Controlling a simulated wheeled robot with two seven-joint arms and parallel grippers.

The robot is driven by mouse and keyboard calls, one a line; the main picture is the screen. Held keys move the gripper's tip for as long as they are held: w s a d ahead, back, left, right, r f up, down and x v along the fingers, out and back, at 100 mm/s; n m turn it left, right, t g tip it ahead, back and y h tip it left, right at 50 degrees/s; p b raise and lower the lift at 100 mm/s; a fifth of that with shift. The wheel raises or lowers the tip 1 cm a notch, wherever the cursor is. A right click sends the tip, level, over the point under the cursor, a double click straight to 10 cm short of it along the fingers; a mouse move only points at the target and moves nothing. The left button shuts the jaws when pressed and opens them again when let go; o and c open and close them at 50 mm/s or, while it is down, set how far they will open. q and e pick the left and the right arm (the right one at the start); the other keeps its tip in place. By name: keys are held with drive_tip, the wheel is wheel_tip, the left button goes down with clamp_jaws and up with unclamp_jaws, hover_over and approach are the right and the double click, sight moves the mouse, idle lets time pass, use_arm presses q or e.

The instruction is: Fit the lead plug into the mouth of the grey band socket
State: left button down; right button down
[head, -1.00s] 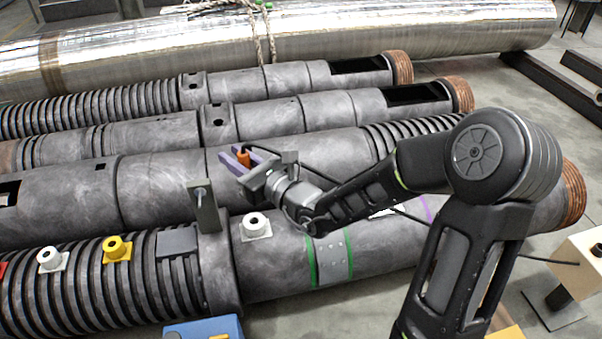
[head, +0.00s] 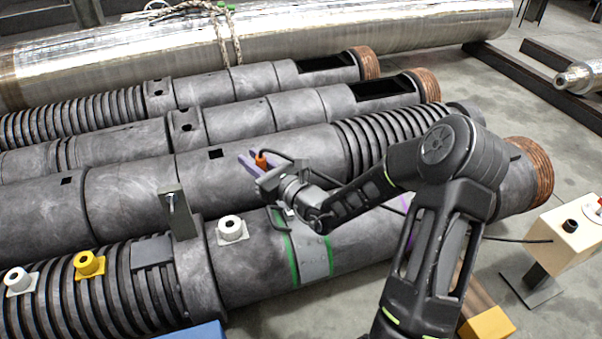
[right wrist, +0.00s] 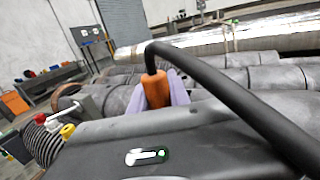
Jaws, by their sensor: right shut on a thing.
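My right gripper (head: 258,163), with purple fingers, is shut on the orange lead plug (head: 261,159). It holds the plug above the dark barrels; a black cable runs from the plug. In the right wrist view the plug (right wrist: 155,90) stands between the purple fingers, the cable (right wrist: 215,82) looping from its top. A pale grey-white socket (head: 232,230) with a round mouth sits on the front barrel, left of a grey band (head: 314,257) with green edges. I cannot tell for sure whether it is the grey band socket. The plug is apart from it, farther back. My left gripper is not in view.
A yellow socket (head: 90,264) and another white socket (head: 18,282) sit on the ribbed part of the front barrel. An upright grey bracket (head: 178,212) stands beside the pale socket. A cream box (head: 566,238) stands at right, a cable running to it.

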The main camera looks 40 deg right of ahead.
drive_tip(key=s+d+f+m+h, duration=0.1)
drive_tip(key=d+f, duration=0.3)
drive_tip(key=d, duration=0.2)
drive_tip(key=s+d+f+m+h+b, duration=0.1)
drive_tip(key=s+d+f+h, duration=0.1)
drive_tip(key=d, duration=0.4)
drive_tip(key=shift+s+d+f+t+h, duration=0.25)
drive_tip(key=shift+d+f+t+h, duration=0.05)
drive_tip(key=shift+f, duration=0.55)
drive_tip(key=shift+w+d+f+m+g+h+b, duration=0.1)
drive_tip(key=shift+d+f+m+g+h+b, duration=0.1)
drive_tip(key=shift+f+m+h, duration=0.55)
drive_tip(key=shift+w+d+f+m+g+h+b, duration=0.1)
drive_tip(key=shift+f+g+h+b, duration=0.1)
drive_tip(key=shift+f+h, duration=0.65)
drive_tip(key=shift+w+d+f+m+g+h+b, duration=0.15)
drive_tip(key=shift+f+m+h, duration=0.3)
drive_tip(key=shift+f, duration=0.75)
drive_tip(key=shift+s, duration=0.1)
drive_tip(key=shift+p, duration=0.5)
